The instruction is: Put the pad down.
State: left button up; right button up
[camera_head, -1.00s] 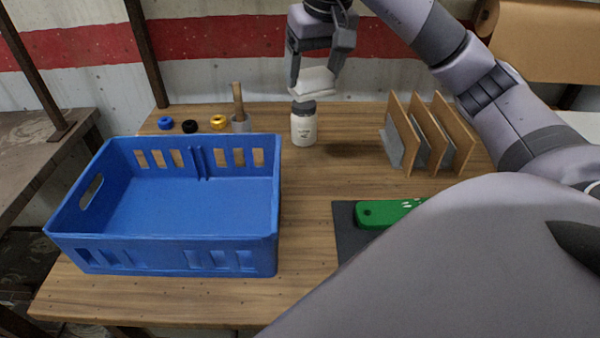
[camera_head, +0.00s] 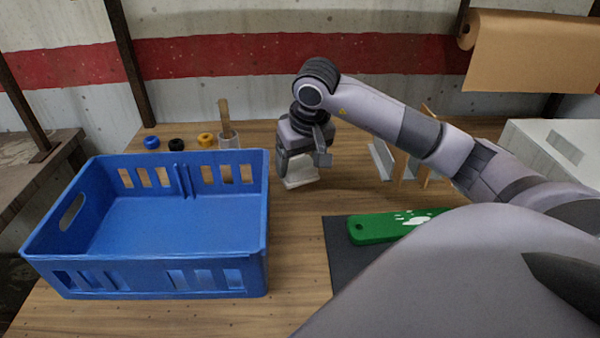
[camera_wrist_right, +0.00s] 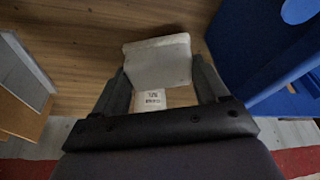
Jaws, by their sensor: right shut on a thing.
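The pad (camera_head: 300,180) is a small white block between the fingers of my right gripper (camera_head: 303,168). The gripper points down over the wooden table, just right of the blue crate, and is shut on the pad. In the right wrist view the pad (camera_wrist_right: 158,60) shows between the two dark fingertips (camera_wrist_right: 160,74), tilted. I cannot tell if the pad touches the table. My left gripper is not in view.
A blue crate (camera_head: 262,235) stands at left. Behind it are small rings (camera_head: 205,139) and a grey holder with a wooden stick (camera_head: 227,141). A green piece (camera_head: 385,228) lies on a dark mat (camera_head: 343,262). Bare table lies between crate and mat.

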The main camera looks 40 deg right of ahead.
aim_at(302, 167)
jog(key=shift+f, duration=1.55)
jog(key=shift+f, duration=0.15)
jog(key=o, duration=1.1)
jog(key=shift+c, duration=0.2)
jog(key=shift+s+r, duration=0.1)
jog(key=shift+r, duration=0.45)
jog(key=v, duration=1.1)
